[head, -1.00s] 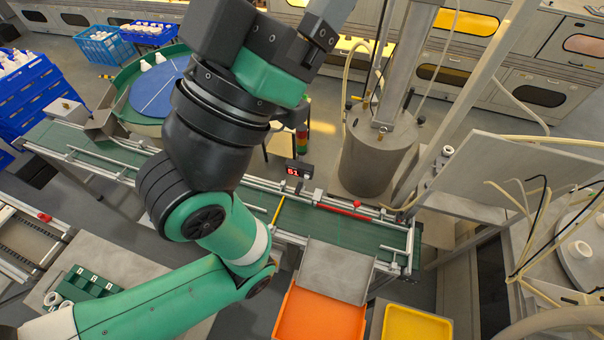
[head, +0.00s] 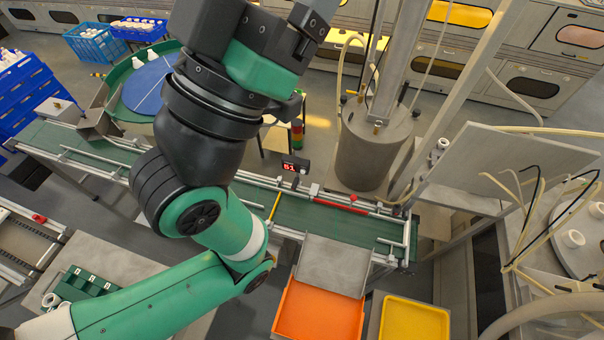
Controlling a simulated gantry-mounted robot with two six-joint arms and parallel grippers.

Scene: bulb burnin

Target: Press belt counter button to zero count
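The belt counter (head: 294,165) is a small dark box with a red lit display at the far side of the green conveyor belt (head: 318,222). Its digits look like 51. I cannot make out its button clearly at this size. My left arm rises from the lower left across the belt, and its dark wrist parts are at the top, left of and above the counter in the picture. The fingertips of my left gripper do not show. My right gripper is not in view.
A red bar (head: 342,206) and metal rails line the belt. An orange tray (head: 319,310) and a yellow tray (head: 414,317) stand at its near side. A grey cylindrical tank (head: 372,150) stands behind it. My arm hides part of the belt and the round blue table (head: 151,85).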

